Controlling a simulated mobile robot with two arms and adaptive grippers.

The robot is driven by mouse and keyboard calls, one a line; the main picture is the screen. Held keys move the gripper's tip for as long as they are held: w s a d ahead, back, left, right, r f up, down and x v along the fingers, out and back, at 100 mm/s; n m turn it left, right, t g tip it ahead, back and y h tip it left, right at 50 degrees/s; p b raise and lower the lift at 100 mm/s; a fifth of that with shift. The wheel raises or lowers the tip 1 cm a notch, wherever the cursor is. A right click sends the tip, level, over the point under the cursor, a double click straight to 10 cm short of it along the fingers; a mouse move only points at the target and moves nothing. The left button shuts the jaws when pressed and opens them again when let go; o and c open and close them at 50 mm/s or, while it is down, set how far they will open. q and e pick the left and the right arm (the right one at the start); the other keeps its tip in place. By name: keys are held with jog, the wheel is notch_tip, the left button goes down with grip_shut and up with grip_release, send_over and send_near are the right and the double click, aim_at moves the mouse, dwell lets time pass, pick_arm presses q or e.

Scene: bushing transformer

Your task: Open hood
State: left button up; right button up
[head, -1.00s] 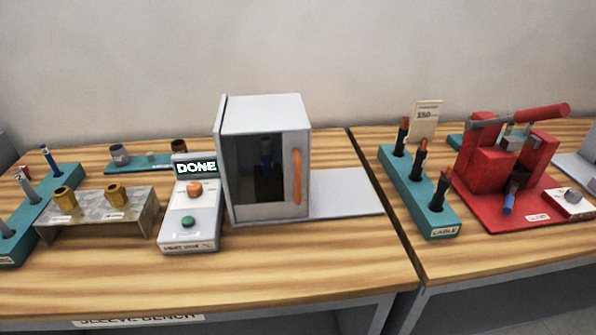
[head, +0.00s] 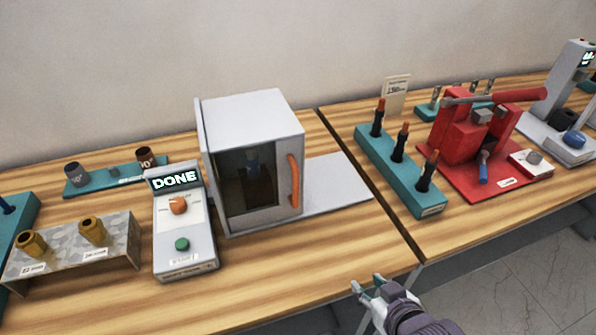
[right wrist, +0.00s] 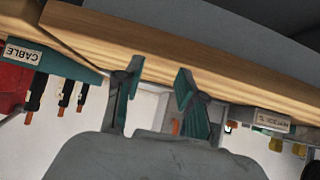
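The hood (head: 253,160) is a grey-white box with a dark window and an orange vertical handle (head: 294,181) on the right of its front. Its front looks closed. Through the window a dark object with a blue part shows, but not clearly. My right gripper (head: 368,287) is in front of the bench edge, below and right of the hood, apart from it. In the right wrist view its two teal-padded fingers (right wrist: 155,95) are spread with nothing between them. A small piece of the orange handle (right wrist: 175,127) shows beyond them. My left gripper is not in view.
A control box (head: 184,222) reading "DONE" stands left of the hood. A stand with brass sleeves (head: 80,255) is further left. A teal cable rack (head: 400,175) and a red press (head: 470,140) are to the right. Bare wood lies in front of the hood.

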aim_at(297, 183)
jog(key=w+a+r+t, duration=0.1)
jog(key=r, duration=0.1)
jog(key=w+a+r+t+y, duration=0.1)
jog(key=w+a+r+n+y, duration=0.1)
jog(key=r, duration=0.1)
jog(key=shift+w+a+r+t, duration=0.1)
jog(key=shift+a+r+t, duration=0.05)
jog(key=shift+r+t, duration=0.2)
jog(key=w+a+r+n+t+y, duration=0.1)
jog(key=a+r+n+t+y, duration=0.25)
jog(key=r, duration=0.55)
jog(key=shift+m+y, duration=0.35)
jog(key=shift+m, duration=0.6)
jog(key=p+x, duration=0.1)
jog(key=x, duration=0.3)
jog(key=p+x, duration=0.1)
jog(key=x, duration=0.3)
jog(key=a+p+x, duration=0.1)
jog(key=x, duration=0.3)
jog(key=shift+a+f, duration=0.15)
jog(key=shift+f, duration=0.05)
jog(key=shift+w+a+f, duration=0.1)
jog(key=shift+w+a, duration=0.3)
jog(key=shift+w, duration=0.2)
jog(key=shift+c, duration=0.2)
grip_shut()
